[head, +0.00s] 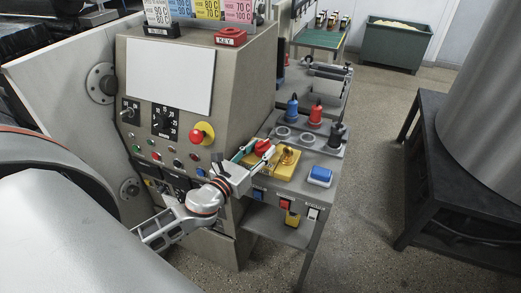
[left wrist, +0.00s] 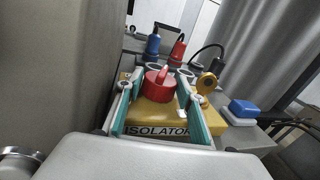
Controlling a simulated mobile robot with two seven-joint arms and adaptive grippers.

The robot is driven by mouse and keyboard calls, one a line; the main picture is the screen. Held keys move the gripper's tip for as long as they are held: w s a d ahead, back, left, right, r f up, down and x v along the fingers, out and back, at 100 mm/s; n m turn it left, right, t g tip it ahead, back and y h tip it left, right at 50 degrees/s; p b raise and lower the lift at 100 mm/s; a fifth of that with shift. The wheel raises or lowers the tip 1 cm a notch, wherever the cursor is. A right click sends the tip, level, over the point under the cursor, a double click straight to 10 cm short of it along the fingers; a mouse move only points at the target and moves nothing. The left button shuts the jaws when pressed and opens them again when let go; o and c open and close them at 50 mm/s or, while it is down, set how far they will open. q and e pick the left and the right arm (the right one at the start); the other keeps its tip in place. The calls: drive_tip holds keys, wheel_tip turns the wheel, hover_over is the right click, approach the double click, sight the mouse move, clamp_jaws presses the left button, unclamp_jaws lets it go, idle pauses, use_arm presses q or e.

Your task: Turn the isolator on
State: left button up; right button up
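The isolator is a yellow box with a red rotary knob on a grey side table; its yellow body (head: 287,164) shows in the head view beyond my left gripper. In the left wrist view the yellow box (left wrist: 151,117) carries the label "ISOLATOR", and the red knob (left wrist: 158,86) has a lighter raised grip on top. My left gripper (head: 260,153) reaches over the box from the left. Its teal-lined fingers (left wrist: 160,92) are spread on both sides of the knob, with gaps visible. My right gripper is not in view.
Blue (head: 292,107) and red (head: 316,114) plugs stand behind the isolator. A blue block (head: 320,174) lies to its right. The control panel (head: 185,120) with its red and yellow stop button (head: 199,135) rises to the left. Open floor (head: 365,190) lies right of the table.

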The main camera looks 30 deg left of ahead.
use_arm(q)
drive_tip(key=shift+o, duration=1)
drive_tip(key=shift+r, duration=0.1)
wheel_tip(320, 180, up, 10)
drive_tip(key=shift+f, duration=0.1)
